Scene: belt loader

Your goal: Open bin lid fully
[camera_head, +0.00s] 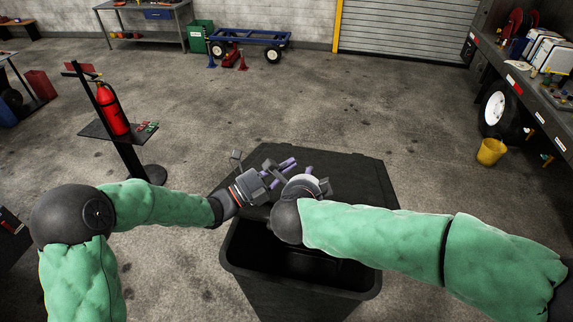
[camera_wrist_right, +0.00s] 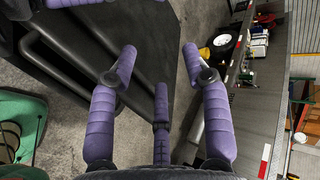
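A black bin (camera_head: 232,262) stands in front of me in the head view, with its dark, empty-looking opening facing up. Its black lid (camera_head: 362,175) is swung away from the opening and spreads out beyond it on the far side. Its exact angle is hard to judge. My left gripper (camera_head: 285,170) is over the lid's near left part, with purple fingers apart and nothing seen between them. My right gripper's fingers are mostly hidden behind its wrist in the head view. In the right wrist view, my right gripper (camera_wrist_right: 160,65) has its purple fingers spread beside a dark ridged panel (camera_wrist_right: 105,70), seemingly the lid.
A fire extinguisher (camera_head: 111,108) stands on a stand at left. A truck side with a wheel (camera_head: 499,112) and a yellow bucket (camera_head: 491,151) are at right. A blue cart (camera_head: 250,38) is at the back. The floor beyond the bin is clear.

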